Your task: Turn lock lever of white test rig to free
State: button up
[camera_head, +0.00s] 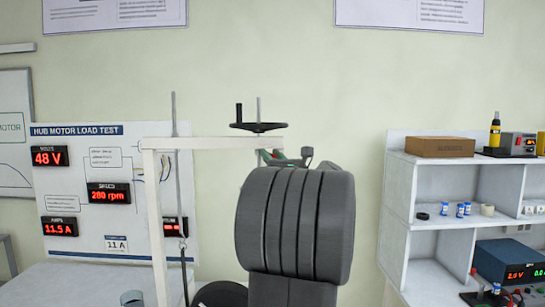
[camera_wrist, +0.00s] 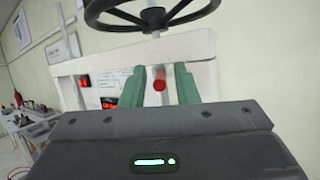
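The white test rig (camera_head: 205,144) stands behind my arm in the head view, with a black handwheel (camera_head: 258,127) on top. Its white crossbar also shows in the wrist view (camera_wrist: 205,48). A small red knob (camera_wrist: 160,85), which looks like the lock lever's end, sits in front of the crossbar. My gripper (camera_wrist: 159,72) is open, with its green fingers on either side of the red knob and a gap on both sides. In the head view my dark arm hides most of the gripper and the lever; how the lever is turned cannot be told.
The handwheel (camera_wrist: 152,12) hangs close above the fingers in the wrist view. A display panel (camera_head: 95,190) with red readouts stands at left. A white shelf (camera_head: 400,195) with a brown box (camera_head: 440,147) and instruments stands at right.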

grip_shut()
jog(key=shift+s+a+f+b, duration=0.1)
jog(key=shift+a+b, duration=0.05)
jog(key=shift+b, duration=0.3)
jog(key=a+m+h+b, duration=0.8)
jog(key=m+h+b, duration=0.4)
jog(key=h+b, duration=0.9)
jog(key=shift+g+h, duration=0.4)
jog(key=shift+h, duration=0.3)
